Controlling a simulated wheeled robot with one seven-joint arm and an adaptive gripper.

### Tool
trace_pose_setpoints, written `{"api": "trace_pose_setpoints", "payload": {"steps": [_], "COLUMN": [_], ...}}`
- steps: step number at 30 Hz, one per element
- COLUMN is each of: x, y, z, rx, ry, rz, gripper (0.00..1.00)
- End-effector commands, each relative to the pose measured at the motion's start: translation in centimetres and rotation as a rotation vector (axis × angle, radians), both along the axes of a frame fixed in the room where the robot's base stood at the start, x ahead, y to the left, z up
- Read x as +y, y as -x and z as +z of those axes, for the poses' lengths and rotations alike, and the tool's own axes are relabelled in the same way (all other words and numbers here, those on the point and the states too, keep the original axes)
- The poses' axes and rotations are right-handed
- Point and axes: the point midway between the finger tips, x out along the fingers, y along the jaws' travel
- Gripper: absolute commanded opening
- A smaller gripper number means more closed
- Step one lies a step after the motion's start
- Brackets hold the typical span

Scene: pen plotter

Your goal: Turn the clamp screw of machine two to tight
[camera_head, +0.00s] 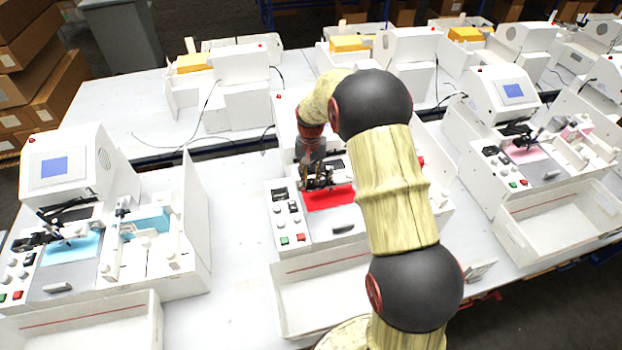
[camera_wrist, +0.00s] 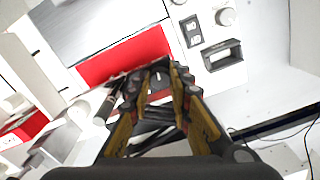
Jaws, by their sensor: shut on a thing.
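The middle machine (camera_head: 312,236) is white, with a red sheet (camera_head: 332,198) on its bed; the sheet also shows in the wrist view (camera_wrist: 125,55). My gripper (camera_head: 317,184) is lowered over the pen carriage at the back edge of the sheet. In the wrist view its fingertips (camera_wrist: 158,76) are closed around a small dark knob (camera_wrist: 158,83), the clamp screw. A light mark shows on the knob, but its turn position is hard to read. The fingers hide the knob's sides, and my arm covers much of the machine's right side in the head view.
A control panel with knobs and green and red buttons (camera_head: 300,237) lies left of the sheet. A white bin (camera_head: 310,300) stands in front. Similar machines stand at left (camera_head: 65,165) and right (camera_head: 505,95). Bare table (camera_head: 232,215) lies between the left and middle machines.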

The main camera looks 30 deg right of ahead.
Motion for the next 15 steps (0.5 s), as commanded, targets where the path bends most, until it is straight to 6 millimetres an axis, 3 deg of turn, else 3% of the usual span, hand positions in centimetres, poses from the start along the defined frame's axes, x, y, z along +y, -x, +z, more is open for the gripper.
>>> {"api": "trace_pose_setpoints", "payload": {"steps": [15], "x": [0.06], "y": [-0.07], "z": [0.01], "rx": [-0.001], "ry": [0.0], "rz": [-0.463], "gripper": [0.0]}}
